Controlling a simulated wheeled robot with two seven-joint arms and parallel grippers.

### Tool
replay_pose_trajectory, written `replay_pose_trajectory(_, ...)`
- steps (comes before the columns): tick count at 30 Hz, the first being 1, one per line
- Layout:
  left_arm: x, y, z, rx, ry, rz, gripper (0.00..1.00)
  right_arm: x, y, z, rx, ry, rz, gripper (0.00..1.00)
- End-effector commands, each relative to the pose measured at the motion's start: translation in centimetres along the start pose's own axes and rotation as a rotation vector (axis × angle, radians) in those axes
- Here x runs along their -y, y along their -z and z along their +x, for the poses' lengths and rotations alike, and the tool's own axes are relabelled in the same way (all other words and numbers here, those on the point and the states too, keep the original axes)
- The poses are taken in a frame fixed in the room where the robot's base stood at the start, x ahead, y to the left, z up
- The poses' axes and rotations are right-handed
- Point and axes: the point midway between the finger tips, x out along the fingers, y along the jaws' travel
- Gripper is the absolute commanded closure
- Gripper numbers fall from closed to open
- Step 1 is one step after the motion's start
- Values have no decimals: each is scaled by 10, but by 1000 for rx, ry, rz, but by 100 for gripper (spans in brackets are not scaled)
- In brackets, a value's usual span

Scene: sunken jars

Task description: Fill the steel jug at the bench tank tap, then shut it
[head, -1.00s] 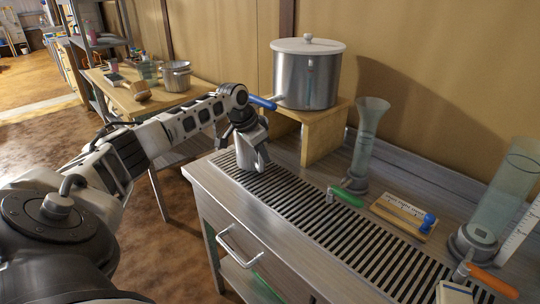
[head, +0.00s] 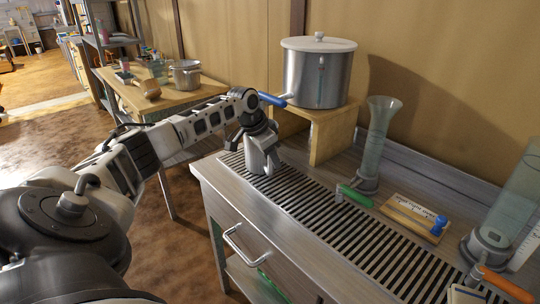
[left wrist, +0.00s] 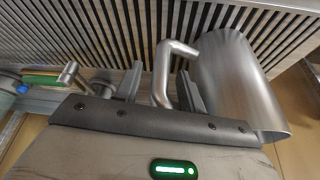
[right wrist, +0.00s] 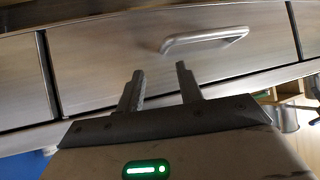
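The steel jug (head: 256,162) stands on the slatted drain grille (head: 330,215) at its far left end, near and below the tank tap. The lidded steel bench tank (head: 318,76) sits on a wooden stand; its tap has a blue lever (head: 271,99) pointing left. My left gripper (head: 266,143) is down at the jug. In the left wrist view the jug (left wrist: 235,85) lies right of the fingers, and its bent handle (left wrist: 163,85) passes between them, with gaps visible. The jug's inside is hidden, and no water shows. My right gripper (right wrist: 160,78) is open and empty before a drawer.
Right along the bench are a green-handled tap (head: 355,195), a tall glass cylinder (head: 380,140), a wooden block with a card and blue knob (head: 416,216), and an orange-handled tap (head: 506,285). A drawer handle (right wrist: 205,38) is close ahead of my right gripper.

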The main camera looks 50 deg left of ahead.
Motion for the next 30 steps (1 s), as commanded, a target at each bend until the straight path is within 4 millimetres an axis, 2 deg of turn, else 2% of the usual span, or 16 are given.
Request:
replay_pose_trajectory(9, 0, -1, 0, 4, -1, -1, 57, 0, 2, 2, -6, -1, 4, 64)
replay_pose_trajectory(14, 1, -1, -16, 2, 1, 0, 57, 0, 2, 2, -6, -1, 4, 64)
replay_pose_trajectory(17, 1, -1, -36, 1, 2, 0, 57, 0, 1, 2, -6, -1, 4, 64)
replay_pose_trajectory(24, 1, 0, -96, -2, 3, 1, 57, 0, -1, 2, -3, 0, 6, 64)
replay_pose_trajectory(30, 0, 0, -136, -2, 2, 0, 57, 1, -4, 1, 3, 2, 9, 64)
